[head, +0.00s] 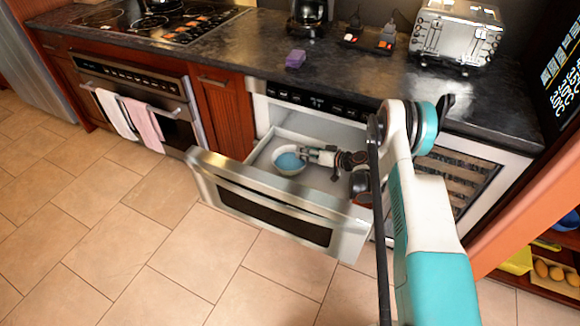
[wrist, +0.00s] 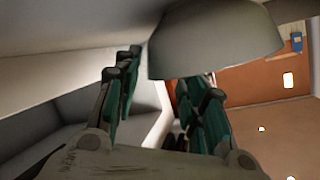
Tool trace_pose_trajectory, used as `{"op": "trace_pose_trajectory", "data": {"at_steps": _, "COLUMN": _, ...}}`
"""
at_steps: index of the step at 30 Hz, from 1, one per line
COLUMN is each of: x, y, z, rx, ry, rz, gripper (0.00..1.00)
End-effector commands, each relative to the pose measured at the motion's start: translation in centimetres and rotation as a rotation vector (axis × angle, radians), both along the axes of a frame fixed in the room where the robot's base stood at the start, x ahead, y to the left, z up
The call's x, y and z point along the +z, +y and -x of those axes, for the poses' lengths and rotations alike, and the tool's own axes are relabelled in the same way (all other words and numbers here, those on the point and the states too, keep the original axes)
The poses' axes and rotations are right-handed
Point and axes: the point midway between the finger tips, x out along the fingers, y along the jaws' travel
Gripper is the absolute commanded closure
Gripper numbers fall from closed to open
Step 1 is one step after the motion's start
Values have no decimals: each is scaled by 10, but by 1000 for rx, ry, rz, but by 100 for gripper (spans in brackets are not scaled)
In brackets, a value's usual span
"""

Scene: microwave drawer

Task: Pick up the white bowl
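The white bowl (head: 277,167), with a blue inside, sits in the open microwave drawer (head: 262,205) in the head view. My gripper (head: 304,152) reaches in from the right and is at the bowl's right rim. In the wrist view the bowl (wrist: 215,42) fills the upper middle as a large pale shape. My gripper (wrist: 160,68) shows two green-padded fingers, spread apart. The right finger's tip meets the bowl's lower edge in the picture and is partly hidden there. The left finger stands clear of the bowl. I cannot tell whether either finger touches it.
The drawer's front and side walls surround the bowl closely. An oven with towels (head: 130,115) is at left. The tiled floor (head: 130,225) in front is clear.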

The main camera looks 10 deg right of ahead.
Motion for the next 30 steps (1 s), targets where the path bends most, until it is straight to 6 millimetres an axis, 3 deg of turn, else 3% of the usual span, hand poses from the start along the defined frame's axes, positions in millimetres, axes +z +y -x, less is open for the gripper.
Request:
{"op": "trace_pose_trajectory", "data": {"at_steps": 5, "x": 1, "y": 0, "z": 0, "rx": 0, "ry": 0, "rz": 0, "gripper": 62}}
{"op": "trace_pose_trajectory", "data": {"at_steps": 10, "x": 1, "y": 0, "z": 0, "rx": 0, "ry": 0, "rz": 0, "gripper": 100}}
{"op": "trace_pose_trajectory", "data": {"at_steps": 23, "x": 2, "y": 0, "z": 0, "rx": 0, "ry": 1, "rz": -1, "gripper": 100}}
{"op": "trace_pose_trajectory", "data": {"at_steps": 30, "x": 31, "y": 0, "z": 0, "rx": 0, "ry": 1, "rz": -1, "gripper": 100}}
